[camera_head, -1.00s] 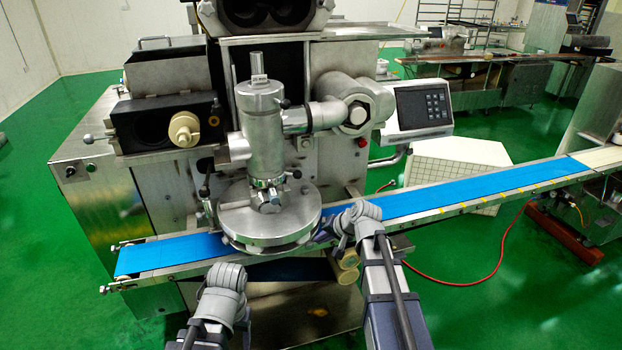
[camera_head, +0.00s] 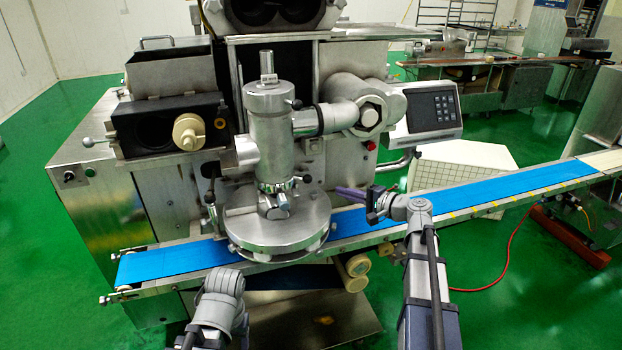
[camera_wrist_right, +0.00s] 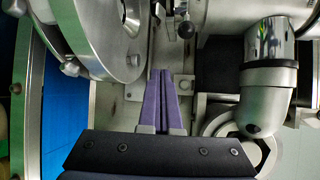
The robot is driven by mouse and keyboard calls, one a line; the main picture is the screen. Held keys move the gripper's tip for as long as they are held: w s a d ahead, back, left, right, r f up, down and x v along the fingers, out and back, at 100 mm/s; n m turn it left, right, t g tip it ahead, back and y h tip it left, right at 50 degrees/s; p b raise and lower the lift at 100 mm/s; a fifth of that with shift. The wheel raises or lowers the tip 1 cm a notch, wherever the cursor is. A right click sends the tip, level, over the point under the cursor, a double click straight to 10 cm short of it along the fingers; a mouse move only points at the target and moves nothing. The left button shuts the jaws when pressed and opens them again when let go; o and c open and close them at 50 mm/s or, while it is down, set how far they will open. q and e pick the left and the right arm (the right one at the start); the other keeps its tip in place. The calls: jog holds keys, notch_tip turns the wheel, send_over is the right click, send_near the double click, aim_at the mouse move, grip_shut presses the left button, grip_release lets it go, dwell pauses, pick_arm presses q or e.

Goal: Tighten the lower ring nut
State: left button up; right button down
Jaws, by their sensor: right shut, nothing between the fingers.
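The lower ring nut (camera_head: 274,186) is a notched metal ring at the foot of the upright steel cylinder (camera_head: 268,130), just above the round disc (camera_head: 300,225).
A blue conveyor belt (camera_head: 470,196) runs under the disc and out to the right. A horizontal pipe (camera_head: 340,115) leaves the cylinder towards a control panel (camera_head: 432,108). A small lever with a dark knob (camera_wrist_right: 184,28) is close beyond the right fingertips.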

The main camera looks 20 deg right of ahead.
aim_at(303, 178)
jog(key=w+a+r+t, duration=0.1)
jog(key=w+a, duration=0.3)
jog(key=w, duration=0.5)
pick_arm(q)
jog(key=shift+w+a, duration=0.25)
jog(key=shift+w, duration=0.1)
pick_arm(e)
jog(key=shift+m, duration=0.4)
jog(key=shift+s+a+r, duration=0.3)
jog(key=shift+s+a, duration=0.3)
jog(key=shift+s, duration=0.2)
jog(key=shift+s+a+r, duration=0.3)
jog(key=shift+s+a, duration=0.25)
jog(key=shift+s, duration=0.25)
jog(key=s, duration=0.1)
jog(key=s+a, duration=0.1)
jog(key=shift+s+a, duration=0.3)
jog(key=shift+s, duration=0.1)
pick_arm(q)
jog(key=shift+f, duration=0.1)
